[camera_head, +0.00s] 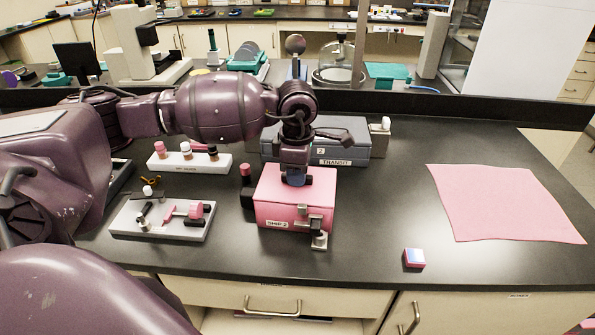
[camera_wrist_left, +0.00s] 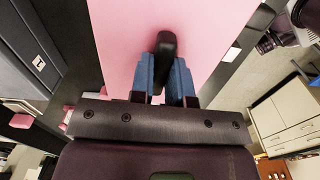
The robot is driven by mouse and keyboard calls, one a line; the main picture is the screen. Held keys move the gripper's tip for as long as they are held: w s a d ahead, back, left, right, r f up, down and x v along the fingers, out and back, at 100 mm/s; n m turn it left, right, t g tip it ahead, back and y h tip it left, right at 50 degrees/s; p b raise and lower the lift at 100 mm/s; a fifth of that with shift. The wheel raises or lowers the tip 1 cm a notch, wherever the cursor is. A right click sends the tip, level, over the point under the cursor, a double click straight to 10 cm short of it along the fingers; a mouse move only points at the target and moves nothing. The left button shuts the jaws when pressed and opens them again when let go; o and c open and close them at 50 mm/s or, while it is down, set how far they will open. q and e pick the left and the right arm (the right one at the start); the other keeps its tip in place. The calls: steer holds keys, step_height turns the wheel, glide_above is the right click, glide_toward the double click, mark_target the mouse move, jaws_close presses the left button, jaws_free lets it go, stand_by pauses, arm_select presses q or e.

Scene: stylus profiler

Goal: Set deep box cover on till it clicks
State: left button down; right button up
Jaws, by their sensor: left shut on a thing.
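The pink cover (camera_head: 318,186) lies level over the deep box (camera_head: 272,217), at the middle of the bench in the head view. A metal latch (camera_head: 308,213) is on the box's front. My left gripper (camera_head: 296,180) points down onto the middle of the cover. In the left wrist view its blue fingers are shut on the black handle (camera_wrist_left: 166,48) of the cover (camera_wrist_left: 215,35). I cannot tell whether the cover is fully seated, as the seam is too small to see. My right gripper is not in view.
A grey transit case (camera_head: 345,148) stands close behind the box. A white tray with tools (camera_head: 125,222) and a white bottle rack (camera_head: 165,165) are to the left.

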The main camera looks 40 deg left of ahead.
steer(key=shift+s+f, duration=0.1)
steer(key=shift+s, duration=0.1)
arm_select(q)
steer(key=c, duration=1)
jaws_free()
steer(key=shift+c, duration=0.2)
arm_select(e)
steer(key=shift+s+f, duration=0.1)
arm_select(q)
steer(key=shift+c, duration=0.3)
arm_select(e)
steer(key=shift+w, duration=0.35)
arm_select(q)
steer(key=shift+r, duration=0.1)
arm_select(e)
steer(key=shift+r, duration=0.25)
